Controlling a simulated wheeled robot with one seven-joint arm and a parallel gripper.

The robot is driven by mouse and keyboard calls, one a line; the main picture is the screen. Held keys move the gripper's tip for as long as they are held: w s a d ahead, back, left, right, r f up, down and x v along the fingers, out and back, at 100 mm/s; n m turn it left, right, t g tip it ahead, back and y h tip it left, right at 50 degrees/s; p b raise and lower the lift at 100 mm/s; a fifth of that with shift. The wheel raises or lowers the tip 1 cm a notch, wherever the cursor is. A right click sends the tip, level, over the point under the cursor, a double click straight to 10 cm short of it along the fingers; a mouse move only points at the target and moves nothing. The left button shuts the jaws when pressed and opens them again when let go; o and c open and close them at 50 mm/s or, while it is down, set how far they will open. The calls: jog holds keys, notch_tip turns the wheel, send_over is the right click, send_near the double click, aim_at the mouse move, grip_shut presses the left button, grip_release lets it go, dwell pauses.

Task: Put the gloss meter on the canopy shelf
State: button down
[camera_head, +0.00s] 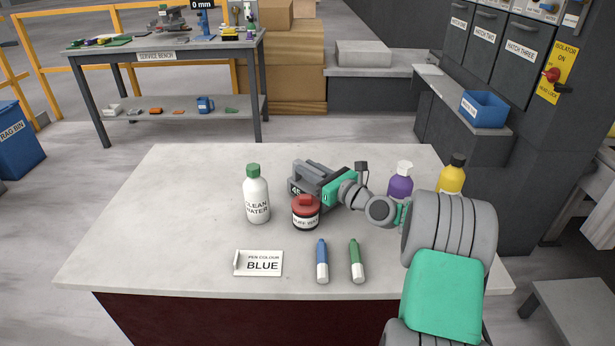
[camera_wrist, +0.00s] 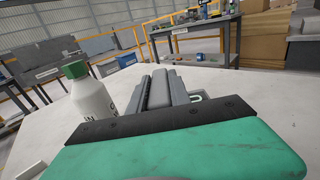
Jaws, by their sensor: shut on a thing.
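My gripper (camera_head: 314,174) is low over the middle of the pale stone slab, shut on a dark grey boxy device with white marks on its side, which I take for the gloss meter (camera_head: 296,188). The fingers cover much of it. I cannot tell whether it touches the slab. In the wrist view the grey fingers (camera_wrist: 162,88) reach out beyond the black and green hand, and the device is mostly hidden. No label names the canopy shelf; a grey ledge (camera_head: 487,128) under the hatches at right may be it.
Around my gripper stand a clean water bottle (camera_head: 257,200), a red-lidded pot (camera_head: 306,213), a purple spray bottle (camera_head: 400,182) and a yellow bottle (camera_head: 452,174). A pen-colour sign (camera_head: 258,263), blue pen (camera_head: 322,262) and green pen (camera_head: 356,262) lie in front. A blue bin (camera_head: 484,108) occupies the ledge.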

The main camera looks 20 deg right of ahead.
jog(key=shift+f, duration=0.25)
jog(key=c, duration=1.2)
grip_release()
jog(key=shift+f, duration=0.1)
